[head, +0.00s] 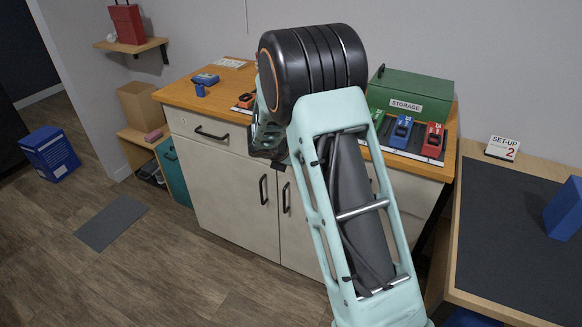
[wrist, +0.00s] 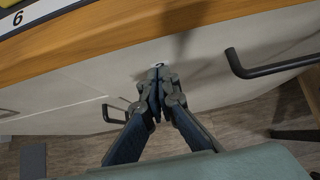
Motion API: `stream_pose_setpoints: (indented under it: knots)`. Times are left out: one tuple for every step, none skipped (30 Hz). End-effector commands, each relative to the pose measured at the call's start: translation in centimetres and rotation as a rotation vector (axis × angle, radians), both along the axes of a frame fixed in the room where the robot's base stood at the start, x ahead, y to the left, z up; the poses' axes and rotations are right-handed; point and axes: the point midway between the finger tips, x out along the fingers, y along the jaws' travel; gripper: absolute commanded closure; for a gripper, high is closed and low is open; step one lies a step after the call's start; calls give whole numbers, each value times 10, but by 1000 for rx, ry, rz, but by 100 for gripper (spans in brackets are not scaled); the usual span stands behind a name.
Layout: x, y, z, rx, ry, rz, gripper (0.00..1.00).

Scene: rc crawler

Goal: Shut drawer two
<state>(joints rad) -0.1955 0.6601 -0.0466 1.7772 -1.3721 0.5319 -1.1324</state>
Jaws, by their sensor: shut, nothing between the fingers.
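My gripper (wrist: 157,78) is shut and empty in the wrist view. Its fingertips are at a pale drawer front (wrist: 212,78), over a small white label (wrist: 158,66) that they partly cover. A dark bar handle (wrist: 270,66) is to the right on that front. I cannot tell whether the fingertips touch it, or whether that drawer stands fully shut. In the head view my arm hides this drawer. My gripper (head: 266,148) shows there in front of the cabinet. The left drawer (head: 235,139) looks shut, with its handle (head: 212,134).
The wooden worktop (head: 180,96) overhangs the cabinet. A green storage box (head: 408,92) and red and blue items stand on it. Cabinet door handles (head: 263,189) stick out below. A dark-topped table (head: 515,235) is at the right. The floor at front left is clear around a grey mat (head: 110,222).

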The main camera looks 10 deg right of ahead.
Motion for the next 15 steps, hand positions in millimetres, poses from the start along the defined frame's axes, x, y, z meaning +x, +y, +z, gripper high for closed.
stream_pose_setpoints:
  knots:
    - [4, -4, 1, 0, 0, -1, 100]
    - [6, -6, 1, 0, 0, -1, 100]
    - [8, -7, 1, -1, 0, -2, 100]
    - [10, -9, 0, 0, 1, -2, 100]
    - [11, -9, 0, -1, 0, -2, 100]
    - [12, -10, 0, 0, 0, -1, 100]
    - [13, -11, 0, -1, 0, -1, 100]
    - [14, -11, 0, -1, 0, -1, 100]
    - [15, -12, 0, -1, -1, 0, 100]
    - [15, -12, 1, -1, -2, 0, 100]
    - [15, -12, 1, -1, -2, 0, 100]
    - [16, -12, 1, -2, -2, 0, 100]
    - [16, -12, 1, -2, -2, 0, 100]
    - [16, -13, 1, -2, -3, 0, 100]
    - [16, -13, 2, -2, -3, 0, 100]
